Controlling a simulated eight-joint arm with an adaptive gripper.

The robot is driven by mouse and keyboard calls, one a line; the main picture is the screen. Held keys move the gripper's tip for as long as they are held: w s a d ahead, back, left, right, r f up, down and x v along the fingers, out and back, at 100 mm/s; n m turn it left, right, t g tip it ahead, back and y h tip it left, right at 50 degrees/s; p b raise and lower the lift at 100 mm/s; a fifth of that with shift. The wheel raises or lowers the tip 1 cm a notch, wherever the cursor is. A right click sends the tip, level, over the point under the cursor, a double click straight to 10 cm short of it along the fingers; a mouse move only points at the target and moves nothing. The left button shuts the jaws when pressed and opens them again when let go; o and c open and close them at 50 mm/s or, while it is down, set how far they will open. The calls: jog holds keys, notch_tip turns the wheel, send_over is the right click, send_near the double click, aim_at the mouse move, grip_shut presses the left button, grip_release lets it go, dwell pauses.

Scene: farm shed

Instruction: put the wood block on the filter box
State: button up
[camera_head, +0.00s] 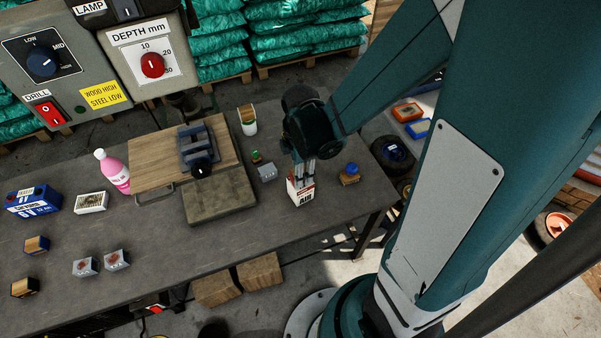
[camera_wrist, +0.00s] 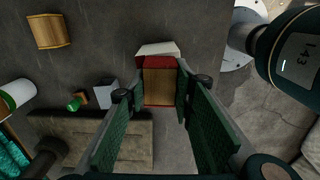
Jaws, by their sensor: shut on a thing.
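My gripper (camera_head: 305,176) points down over the right part of the workbench. The block is mostly hidden by the fingers in the head view. I cannot tell whether it touches the box.
A small grey block (camera_head: 267,173) and a green-capped item (camera_head: 256,157) stand left of the filter box. A blue-topped item (camera_head: 349,175) is to its right. A stone slab (camera_head: 219,197) and a wooden board (camera_head: 160,165) lie farther left.

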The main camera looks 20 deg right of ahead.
jog(key=o, duration=0.9)
jog(key=shift+r, duration=0.15)
notch_tip(320, 180, up, 12)
jog(key=p, duration=0.3)
jog(key=shift+r, duration=0.1)
dwell(0.9)
jog(key=s+r+m+t, duration=0.2)
jog(key=r+m+t, duration=0.1)
jog(key=r+m, duration=0.4)
jog(key=s+d+r+m+t, duration=0.1)
jog(key=s+r+m+t, duration=0.2)
jog(key=r+m, duration=0.5)
jog(key=shift+s+r+m+t, duration=0.3)
jog(key=shift+m+t, duration=0.3)
jog(key=shift+m, duration=0.9)
